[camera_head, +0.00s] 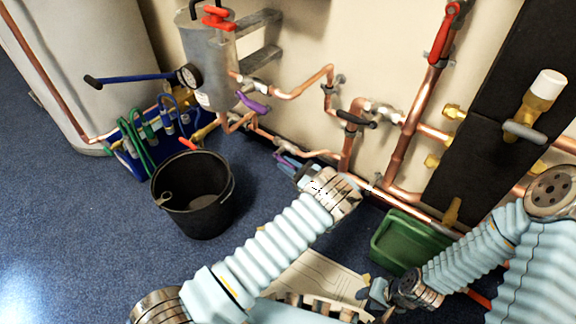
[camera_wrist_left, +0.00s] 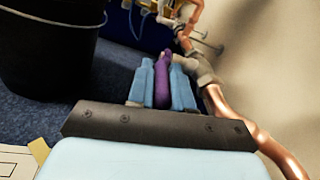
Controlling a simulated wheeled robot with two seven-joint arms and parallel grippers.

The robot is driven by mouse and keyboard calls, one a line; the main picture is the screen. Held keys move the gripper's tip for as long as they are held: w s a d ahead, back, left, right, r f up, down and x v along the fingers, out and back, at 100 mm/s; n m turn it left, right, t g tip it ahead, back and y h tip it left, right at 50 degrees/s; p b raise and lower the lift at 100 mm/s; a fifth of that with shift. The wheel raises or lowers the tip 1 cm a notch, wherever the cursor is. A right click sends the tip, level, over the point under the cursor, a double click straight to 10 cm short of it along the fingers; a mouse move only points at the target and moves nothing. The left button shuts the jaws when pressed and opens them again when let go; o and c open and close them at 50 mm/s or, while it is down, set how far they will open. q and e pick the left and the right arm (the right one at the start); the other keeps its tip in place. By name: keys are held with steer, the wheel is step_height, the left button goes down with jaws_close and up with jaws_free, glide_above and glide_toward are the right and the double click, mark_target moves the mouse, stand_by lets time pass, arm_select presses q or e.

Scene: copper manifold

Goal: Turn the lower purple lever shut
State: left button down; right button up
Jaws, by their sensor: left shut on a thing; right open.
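The lower purple lever (camera_wrist_left: 162,82) stands between the two blue fingers of my left gripper (camera_wrist_left: 162,88) in the left wrist view. The fingers are shut on it, one on each side. Its upper end meets a metal valve on a copper pipe (camera_wrist_left: 232,120). In the head view my left gripper (camera_head: 297,166) is low by the wall pipes and hides most of this lever (camera_head: 283,157). An upper purple lever (camera_head: 252,104) sits higher on the pipework, apart from the gripper. My right gripper (camera_head: 372,293) is open near the bottom, away from the levers.
A black bucket (camera_head: 196,205) stands on the blue floor left of my left arm. A green tub (camera_head: 405,243) stands below the pipes, right of that arm. A paper sheet (camera_head: 318,278) lies on the floor. Blue and green hoses (camera_head: 140,135) are at the left.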

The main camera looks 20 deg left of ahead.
arm_select(q)
steer(key=shift+f, duration=0.15)
arm_select(e)
steer(key=shift+f, duration=0.15)
arm_select(q)
steer(key=shift+f+t+y+b, duration=0.3)
steer(key=shift+f+y+b, duration=0.2)
steer(key=shift+y, duration=0.5)
steer(key=shift+w+a+f+t+y, duration=0.15)
steer(key=shift+f+t+y, duration=0.2)
steer(key=shift+y, duration=0.4)
steer(key=shift+s+a+f+t+y, duration=0.1)
steer(key=shift+a+f+t+y, duration=0.25)
steer(key=shift+y, duration=0.35)
steer(key=shift+w+f+t+y, duration=0.1)
steer(key=shift+f+t+y, duration=0.1)
steer(key=shift+f+y, duration=0.4)
arm_select(e)
steer(key=shift+f, duration=0.35)
arm_select(q)
steer(key=shift+r+t+y, duration=0.2)
steer(key=shift+t+y, duration=0.05)
steer(key=shift+t, duration=0.05)
